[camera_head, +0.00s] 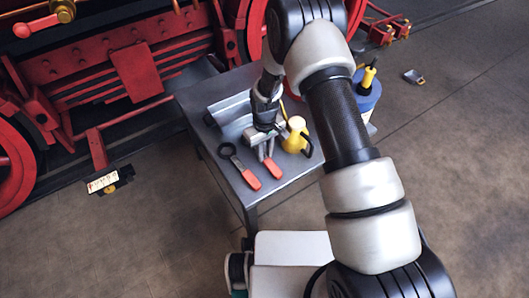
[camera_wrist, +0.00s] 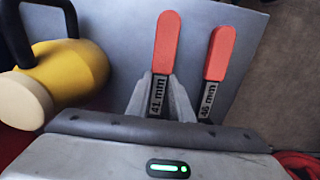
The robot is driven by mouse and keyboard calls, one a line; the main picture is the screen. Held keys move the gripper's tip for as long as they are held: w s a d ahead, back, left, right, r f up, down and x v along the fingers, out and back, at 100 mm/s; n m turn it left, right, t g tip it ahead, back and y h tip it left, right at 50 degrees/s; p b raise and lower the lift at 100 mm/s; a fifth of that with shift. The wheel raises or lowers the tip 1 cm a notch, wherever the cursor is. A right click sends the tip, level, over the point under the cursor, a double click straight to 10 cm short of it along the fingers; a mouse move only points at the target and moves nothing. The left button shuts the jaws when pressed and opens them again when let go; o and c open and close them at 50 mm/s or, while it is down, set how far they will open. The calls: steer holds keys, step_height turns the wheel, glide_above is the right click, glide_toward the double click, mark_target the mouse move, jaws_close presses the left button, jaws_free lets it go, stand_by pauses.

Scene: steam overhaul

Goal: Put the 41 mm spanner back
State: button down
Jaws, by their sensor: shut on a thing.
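The 41 mm spanner, with a red handle (camera_wrist: 167,42) and a dark shank marked "41 mm", sits between my gripper's (camera_wrist: 158,98) fingers. My gripper is shut on its shank. In the head view its red handle (camera_head: 273,168) points toward the front edge of the grey table (camera_head: 210,160), and its far end is hidden by my gripper (camera_head: 265,146). It is on or just above the table top; I cannot tell which. The other spanner (camera_head: 237,165), marked "46 mm" in the wrist view (camera_wrist: 219,55), lies beside it on the table, apart from it.
A yellow oil can (camera_head: 295,136) stands close to my gripper, on the right. A grey metal tray or block (camera_head: 230,108) is at the table's back left. A blue container (camera_head: 367,92) stands beyond the table's right side. Red locomotive parts (camera_head: 130,70) rise behind.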

steer(key=shift+f, duration=0.3)
steer(key=c, duration=1.5)
jaws_free()
step_height(320, 180, up, 27)
steer(key=d+m+t+p, duration=0.1)
steer(key=d+p, duration=0.2)
steer(key=p, duration=0.1)
steer(key=s+d+r+m+t, duration=0.1)
steer(key=s+d+r+m, duration=0.1)
steer(key=s+d+r, duration=0.45)
steer(key=s+d+r+m+t, duration=0.1)
steer(key=s+d+r+t, duration=0.15)
steer(key=s+r, duration=0.7)
steer(key=s+d+r+m+t, duration=0.1)
steer(key=s+d+r+m, duration=0.2)
steer(key=s+r, duration=0.4)
steer(key=r+p, duration=0.7)
steer(key=s+r+p, duration=0.1)
steer(key=r+p, duration=0.6)
steer(key=p, duration=0.1)
steer(key=r+p, duration=0.8)
steer(key=shift+s+d, duration=0.15)
steer(key=shift+s, duration=0.05)
